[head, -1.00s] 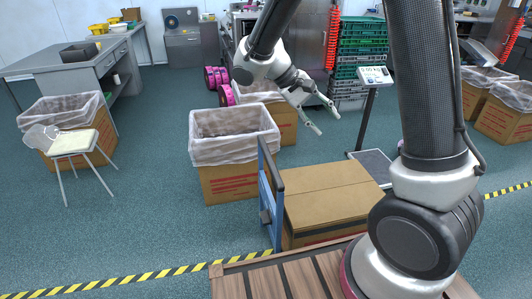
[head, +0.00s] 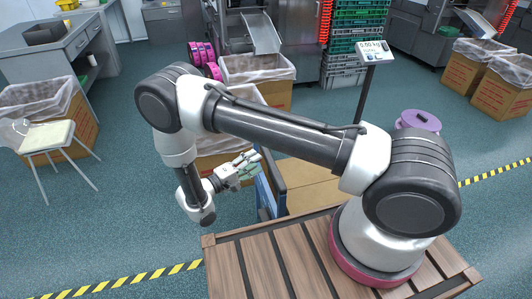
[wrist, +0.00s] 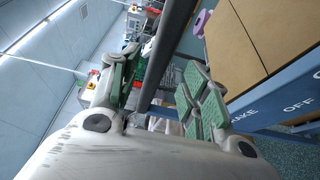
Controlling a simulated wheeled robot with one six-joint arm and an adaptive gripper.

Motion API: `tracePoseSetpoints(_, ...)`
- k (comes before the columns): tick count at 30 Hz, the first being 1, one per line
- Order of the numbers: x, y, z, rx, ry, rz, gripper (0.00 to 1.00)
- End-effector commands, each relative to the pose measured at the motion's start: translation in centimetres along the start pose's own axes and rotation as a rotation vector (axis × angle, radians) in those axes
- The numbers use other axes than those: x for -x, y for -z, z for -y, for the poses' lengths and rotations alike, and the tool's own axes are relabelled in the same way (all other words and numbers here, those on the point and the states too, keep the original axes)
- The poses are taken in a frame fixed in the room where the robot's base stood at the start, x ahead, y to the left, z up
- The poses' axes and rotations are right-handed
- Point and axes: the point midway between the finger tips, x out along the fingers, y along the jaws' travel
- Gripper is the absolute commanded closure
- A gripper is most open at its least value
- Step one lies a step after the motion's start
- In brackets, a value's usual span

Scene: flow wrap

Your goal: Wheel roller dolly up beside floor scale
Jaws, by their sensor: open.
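The roller dolly shows its blue end frame (head: 264,196) in the head view, with a large cardboard box (head: 308,178) on its far side; my arm hides part of both. My gripper (head: 247,166) is at the dolly's upright end. In the wrist view my gripper (wrist: 166,76) is open, with the dark handle bar (wrist: 160,60) passing between its green-padded fingers. I cannot tell whether they touch it. The floor scale's display (head: 374,50) reads 0.00 kg on its post; its platform is hidden behind my arm.
A lined carton (head: 215,142) stands left of the dolly, with another lined carton (head: 258,72) behind it. A purple lidded drum (head: 418,120) stands to the right. A white chair (head: 48,136) stands far left. Floor is open at left; yellow-black tape (head: 120,284) crosses it.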

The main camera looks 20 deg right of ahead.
Motion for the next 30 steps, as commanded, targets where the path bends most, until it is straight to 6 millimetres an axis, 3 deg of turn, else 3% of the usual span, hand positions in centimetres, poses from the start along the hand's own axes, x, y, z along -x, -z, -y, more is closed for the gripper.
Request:
tracePoseSetpoints(10,-5.7,-0.1,-0.1,0.002,0.001,0.007,0.54)
tracePoseSetpoints(22,-6.8,-0.1,-0.1,0.001,0.002,0.004,0.54)
tracePoseSetpoints(30,-6.8,-0.1,-0.1,0.002,0.003,0.005,1.00)
